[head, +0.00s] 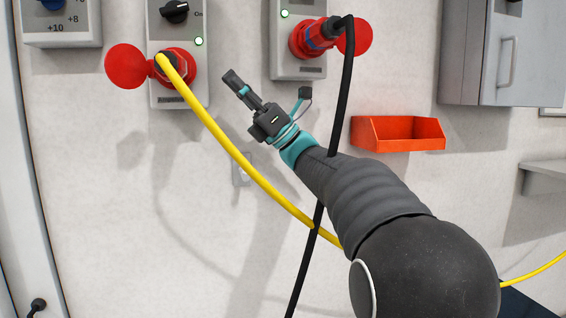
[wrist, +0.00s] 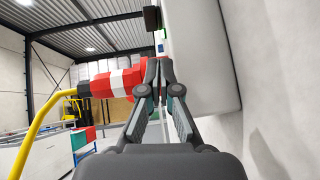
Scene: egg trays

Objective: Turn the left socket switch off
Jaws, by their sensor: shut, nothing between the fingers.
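The left socket box (head: 162,37) is a grey wall box with a black rotary switch (head: 174,11) near the top edge of the head view. A green lamp (head: 199,41) glows below the switch. A yellow-cabled plug sits in its red socket (head: 187,77). My gripper (head: 231,77) is shut and empty, right of this box and lower than the switch, apart from the knob. In the wrist view the shut fingertips (wrist: 157,66) overlap the red and white plug (wrist: 115,82); contact cannot be told. The dark knob (wrist: 152,18) shows above them, beside the pale box side (wrist: 205,50).
A second box (head: 283,45) on the right has a lit green lamp and a plug with a black cable (head: 344,95). The yellow cable (head: 230,147) droops below my gripper and passes behind my arm. An orange bin (head: 398,134) and a grey cabinet (head: 470,50) are farther right.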

